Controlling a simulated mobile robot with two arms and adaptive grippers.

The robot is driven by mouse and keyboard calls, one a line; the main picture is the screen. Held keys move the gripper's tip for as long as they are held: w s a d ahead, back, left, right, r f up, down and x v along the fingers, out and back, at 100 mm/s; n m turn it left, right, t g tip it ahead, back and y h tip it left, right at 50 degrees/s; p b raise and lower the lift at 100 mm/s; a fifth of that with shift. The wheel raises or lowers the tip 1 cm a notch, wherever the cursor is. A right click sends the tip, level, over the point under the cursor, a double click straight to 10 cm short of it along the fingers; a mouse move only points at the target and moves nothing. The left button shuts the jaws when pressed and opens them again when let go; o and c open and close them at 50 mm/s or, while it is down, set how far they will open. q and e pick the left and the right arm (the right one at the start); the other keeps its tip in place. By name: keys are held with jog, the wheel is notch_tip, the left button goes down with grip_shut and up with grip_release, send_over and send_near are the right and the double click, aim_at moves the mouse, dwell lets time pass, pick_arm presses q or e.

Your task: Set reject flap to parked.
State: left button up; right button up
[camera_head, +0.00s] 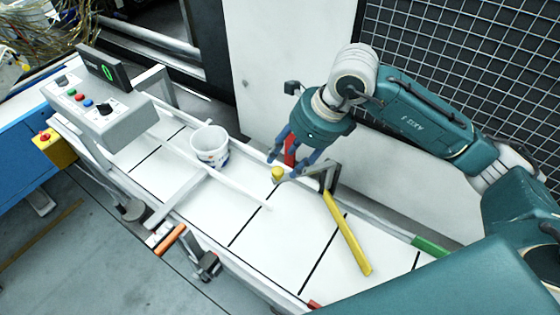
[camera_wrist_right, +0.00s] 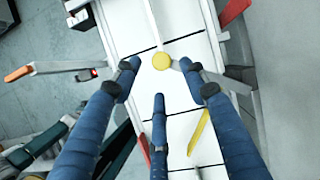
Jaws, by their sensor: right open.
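The reject flap appears to be the yellow bar (camera_head: 347,232), lying slantwise over the white belt from a dark bracket at the far edge. It also shows in the wrist view (camera_wrist_right: 199,130). A yellow round knob (camera_head: 278,173) sits on the end of a grey lever (camera_head: 308,172) that joins the bracket. My right gripper (camera_head: 281,164) is open above the knob, its blue fingers spread around it. In the wrist view the knob (camera_wrist_right: 161,61) shows between the fingertips; I cannot tell whether any finger touches it. My left gripper is not in view.
A white bucket (camera_head: 210,146) stands on the belt (camera_head: 200,205) left of the knob. A control box (camera_head: 97,108) with buttons stands at the left. An orange-ended lever (camera_head: 170,239) sits at the near edge. A dark mesh panel (camera_head: 470,60) stands behind my right arm.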

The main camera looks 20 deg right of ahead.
aim_at(278, 170)
jog(key=p+x, duration=0.1)
jog(key=x, duration=0.4)
jog(key=shift+w, duration=0.1)
jog(key=shift+a+f, duration=0.1)
jog(key=shift+f, duration=0.2)
jog(key=shift+c, duration=1.3)
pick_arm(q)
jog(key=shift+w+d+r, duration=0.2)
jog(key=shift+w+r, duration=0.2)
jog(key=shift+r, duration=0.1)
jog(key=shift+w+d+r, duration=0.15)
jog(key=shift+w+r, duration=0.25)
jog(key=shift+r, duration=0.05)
pick_arm(e)
jog(key=shift+w, duration=0.1)
grip_shut()
